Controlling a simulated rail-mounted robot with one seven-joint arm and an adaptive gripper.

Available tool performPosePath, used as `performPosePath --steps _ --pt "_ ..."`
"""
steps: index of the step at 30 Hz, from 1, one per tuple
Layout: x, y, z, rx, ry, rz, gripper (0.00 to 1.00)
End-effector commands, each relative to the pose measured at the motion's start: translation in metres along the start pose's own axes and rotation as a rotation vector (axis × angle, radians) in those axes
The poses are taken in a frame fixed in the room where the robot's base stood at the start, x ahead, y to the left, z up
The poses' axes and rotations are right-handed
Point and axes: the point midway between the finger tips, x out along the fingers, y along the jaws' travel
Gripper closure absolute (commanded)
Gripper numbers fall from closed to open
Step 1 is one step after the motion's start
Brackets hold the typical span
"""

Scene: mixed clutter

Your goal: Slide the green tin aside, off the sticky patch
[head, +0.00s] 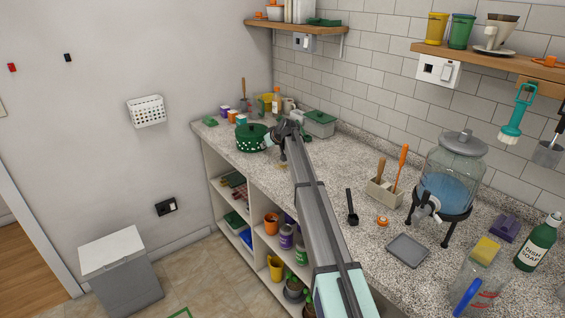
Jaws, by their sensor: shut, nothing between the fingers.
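A small yellowish-brown patch (282,166) shows on the counter below the gripper, possibly the sticky patch. Whether it runs under the vessel is hidden.
Small coloured cups and bottles (276,102) stand behind the vessel. A green-lidded clear box (319,124) stands to the right by the wall. A flat green item (210,122) lies at the left corner. The counter's front edge (228,160) is close to the vessel.

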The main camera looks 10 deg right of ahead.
Motion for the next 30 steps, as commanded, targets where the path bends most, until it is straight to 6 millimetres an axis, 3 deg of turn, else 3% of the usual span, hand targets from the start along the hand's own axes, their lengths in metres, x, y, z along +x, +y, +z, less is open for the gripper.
performPosePath --steps 18,30 --pt "-0.044 0.0 0.003 0.0 0.0 0.0 1.0" --pt "-0.047 -0.001 0.002 0.0 0.001 0.0 1.0"
